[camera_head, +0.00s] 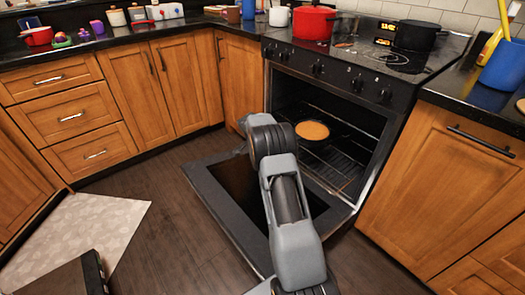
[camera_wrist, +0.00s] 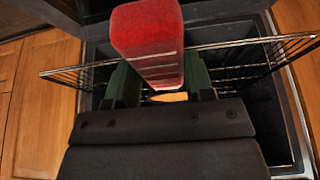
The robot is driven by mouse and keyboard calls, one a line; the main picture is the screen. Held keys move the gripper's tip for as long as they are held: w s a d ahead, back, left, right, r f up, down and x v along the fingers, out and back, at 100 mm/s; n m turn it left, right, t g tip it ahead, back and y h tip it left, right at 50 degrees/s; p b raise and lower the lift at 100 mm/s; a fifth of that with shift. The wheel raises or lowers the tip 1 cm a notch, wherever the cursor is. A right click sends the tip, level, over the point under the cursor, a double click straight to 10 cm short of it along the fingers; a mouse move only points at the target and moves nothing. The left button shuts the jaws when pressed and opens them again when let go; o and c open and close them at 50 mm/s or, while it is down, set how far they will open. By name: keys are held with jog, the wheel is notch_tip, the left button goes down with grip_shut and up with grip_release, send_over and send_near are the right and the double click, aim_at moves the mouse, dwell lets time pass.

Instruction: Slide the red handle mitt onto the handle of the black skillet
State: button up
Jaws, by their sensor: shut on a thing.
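The black skillet (camera_head: 328,141) sits on a rack inside the open oven, with a round orange-brown food in it. I cannot make out its handle. In the wrist view, my gripper (camera_wrist: 160,82) has its green fingers on either side of the red handle mitt (camera_wrist: 150,32) and is shut on it. The mitt is red with pale stripes near its lower end. A bit of the orange-brown food shows just below the mitt, between the fingers. In the head view, my arm hides the gripper and the mitt.
The oven door (camera_head: 232,205) is folded down in front of the oven. The wire rack (camera_wrist: 240,65) spans the cavity on both sides of the fingers. A red pot (camera_head: 313,22) and a black pot (camera_head: 416,36) stand on the stovetop.

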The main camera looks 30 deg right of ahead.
jog(key=shift+b+x, duration=0.85)
jog(key=shift+x, duration=0.55)
jog(key=shift+w+d+r+p, duration=0.1)
jog(key=shift+w+d+p, duration=0.2)
jog(key=shift+d, duration=1.75)
jog(key=shift+w+d+f+p, duration=0.1)
jog(key=shift+w+d+p, duration=0.2)
jog(key=shift+d, duration=1.75)
jog(key=shift+w+d+r+p, duration=0.1)
jog(key=shift+w+d+p, duration=0.15)
jog(key=shift+d, duration=1.8)
jog(key=shift+d, duration=0.1)
jog(key=o, duration=1.1)
